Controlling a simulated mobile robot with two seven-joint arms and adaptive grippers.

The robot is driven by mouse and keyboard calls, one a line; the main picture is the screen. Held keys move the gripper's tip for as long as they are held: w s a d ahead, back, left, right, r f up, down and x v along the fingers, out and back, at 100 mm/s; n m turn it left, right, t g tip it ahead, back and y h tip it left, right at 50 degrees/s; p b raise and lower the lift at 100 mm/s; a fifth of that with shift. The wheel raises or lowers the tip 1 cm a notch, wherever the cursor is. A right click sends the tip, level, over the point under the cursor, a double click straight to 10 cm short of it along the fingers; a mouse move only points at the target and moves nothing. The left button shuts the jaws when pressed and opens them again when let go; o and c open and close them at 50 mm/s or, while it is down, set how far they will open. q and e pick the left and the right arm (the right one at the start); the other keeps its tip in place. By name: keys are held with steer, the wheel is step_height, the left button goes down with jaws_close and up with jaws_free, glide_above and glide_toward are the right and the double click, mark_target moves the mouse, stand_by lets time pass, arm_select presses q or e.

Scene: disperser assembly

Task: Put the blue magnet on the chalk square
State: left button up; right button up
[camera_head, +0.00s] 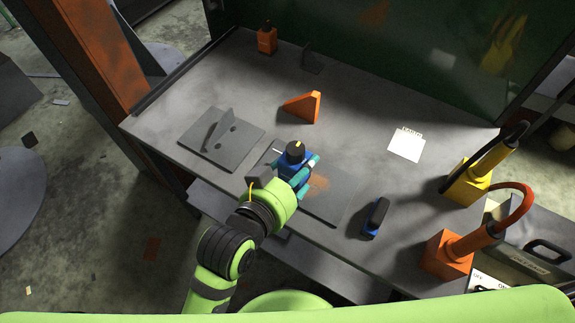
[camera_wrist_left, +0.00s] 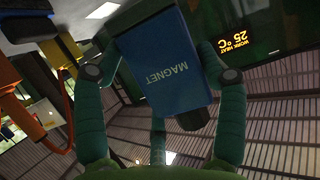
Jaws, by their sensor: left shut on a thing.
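The blue magnet (camera_head: 291,158) has a black top with a yellow mark. My left gripper (camera_head: 302,173) is shut on it above the middle of the table, near a grey plate. In the left wrist view the magnet (camera_wrist_left: 165,65), lettered MAGNET, sits between the teal fingers. The chalk square (camera_head: 406,145) is a white patch on the table, right of and farther back than the magnet, with small writing along its far edge. It looks empty. The gap under the magnet is hard to judge. My right gripper is not in view.
A grey plate with a fin (camera_head: 208,152) lies left. Yellow (camera_head: 468,184) and orange (camera_head: 447,256) devices with curved hoses stand at the right edge.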

arm_select(q)
steer(key=shift+w+a+f, duration=0.65)
steer(key=shift+w+f, duration=1.1)
steer(key=shift+w, duration=0.1)
steer(key=shift+w+a+f, duration=0.6)
steer(key=shift+w+f, duration=1.15)
steer(key=shift+w, duration=0.1)
steer(key=shift+w+a+f, duration=0.65)
steer(key=shift+w+f, duration=1.1)
steer(key=shift+w, duration=0.1)
steer(key=shift+f, duration=0.15)
steer(key=o, duration=1.7)
steer(key=shift+s+f, duration=0.1)
steer(key=shift+f, duration=0.1)
